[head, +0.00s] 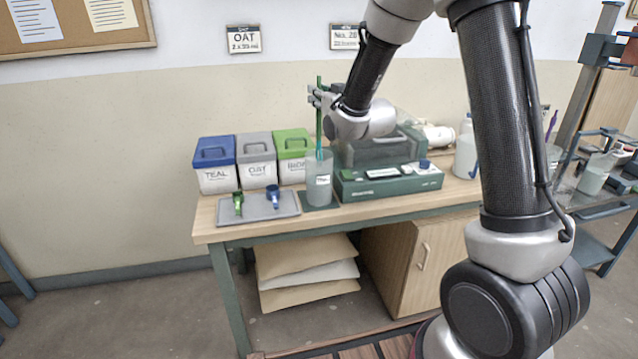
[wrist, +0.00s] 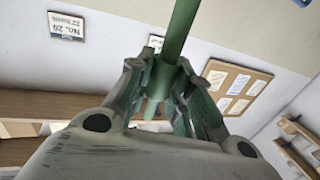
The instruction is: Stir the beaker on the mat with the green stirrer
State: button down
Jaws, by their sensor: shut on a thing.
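My gripper (head: 321,97) is shut on the green stirrer (head: 319,125), a long upright rod. The stirrer also shows between the fingers in the wrist view (wrist: 181,28). The beaker (head: 319,180), tall, translucent and labelled, stands on the dark green mat (head: 308,207) on the table. The stirrer's lower part reaches down to the beaker's mouth and appears to go inside; its lower end cannot be made out. My gripper is above the beaker, apart from it.
A grey tray (head: 287,209) with a green scoop (head: 238,201) and a blue scoop (head: 272,194) lies left of the mat. Lidded bins in blue (head: 216,181), grey (head: 258,174) and green (head: 292,170) stand behind. A green box-like device (head: 365,189) is close on the beaker's right.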

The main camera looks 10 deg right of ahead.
jog(key=shift+r, duration=2.65)
jog(key=shift+r, duration=2)
